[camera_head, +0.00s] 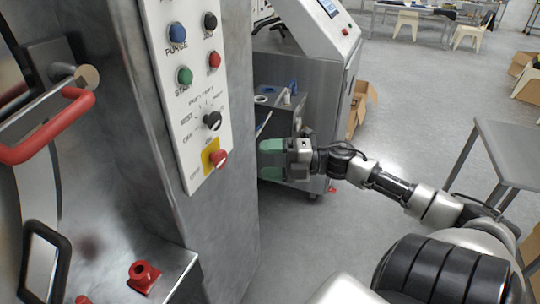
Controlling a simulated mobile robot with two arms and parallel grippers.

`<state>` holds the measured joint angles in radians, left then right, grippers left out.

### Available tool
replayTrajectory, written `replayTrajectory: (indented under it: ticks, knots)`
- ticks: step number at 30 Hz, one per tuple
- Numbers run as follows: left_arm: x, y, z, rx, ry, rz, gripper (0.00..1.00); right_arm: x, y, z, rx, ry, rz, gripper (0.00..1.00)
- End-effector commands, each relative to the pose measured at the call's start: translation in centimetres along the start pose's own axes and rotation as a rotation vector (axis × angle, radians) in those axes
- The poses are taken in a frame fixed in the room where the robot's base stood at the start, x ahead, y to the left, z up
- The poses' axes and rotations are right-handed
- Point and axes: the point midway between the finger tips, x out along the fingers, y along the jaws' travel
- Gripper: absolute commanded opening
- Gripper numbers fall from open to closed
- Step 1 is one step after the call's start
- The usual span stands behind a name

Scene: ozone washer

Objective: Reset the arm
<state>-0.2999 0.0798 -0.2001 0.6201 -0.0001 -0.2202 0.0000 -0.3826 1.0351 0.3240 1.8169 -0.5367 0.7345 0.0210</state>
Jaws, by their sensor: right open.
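My right arm reaches in from the lower right and is stretched out toward the washer. Its gripper (272,159) has green fingertips and stands open and empty beside the right edge of the washer's control panel (195,85). It looks apart from the panel, though the exact gap is hard to tell. My left gripper is not in view.
The washer's metal body (115,160) fills the left side, with a red door handle (48,128). A second steel machine (305,70) stands behind my gripper. A grey table (505,145) is at the right. Cardboard boxes (358,108) lie behind. The middle floor is clear.

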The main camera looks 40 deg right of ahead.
Motion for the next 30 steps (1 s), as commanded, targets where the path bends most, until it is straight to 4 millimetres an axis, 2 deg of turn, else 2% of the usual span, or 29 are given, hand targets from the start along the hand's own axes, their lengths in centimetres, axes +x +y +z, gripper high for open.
replayTrajectory:
  ticks: [17,20,23,25,26,27,29,30]
  knots:
    - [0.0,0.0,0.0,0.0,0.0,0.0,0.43,-0.1,0.0,0.0,0.002,-0.002,0.001,0.73]
    - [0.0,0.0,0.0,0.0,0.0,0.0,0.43,-0.5,-1.0,0.7,0.034,-0.039,0.007,0.73]
    - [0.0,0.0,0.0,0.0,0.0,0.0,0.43,-1.7,-4.2,2.6,0.132,-0.153,0.024,0.73]
    - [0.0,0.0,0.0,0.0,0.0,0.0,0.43,-3.1,-8.1,4.2,0.239,-0.274,0.035,0.73]
    - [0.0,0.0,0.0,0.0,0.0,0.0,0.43,-3.9,-10.0,4.8,0.292,-0.331,0.038,0.73]
    - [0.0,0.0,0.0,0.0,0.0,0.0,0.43,-4.9,-12.9,5.3,0.364,-0.411,0.038,0.73]
    - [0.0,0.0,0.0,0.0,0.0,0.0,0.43,-6.3,-17.4,5.7,0.471,-0.524,0.032,0.73]
    - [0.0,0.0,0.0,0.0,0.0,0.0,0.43,-7.3,-20.3,5.6,0.54,-0.597,0.025,0.73]
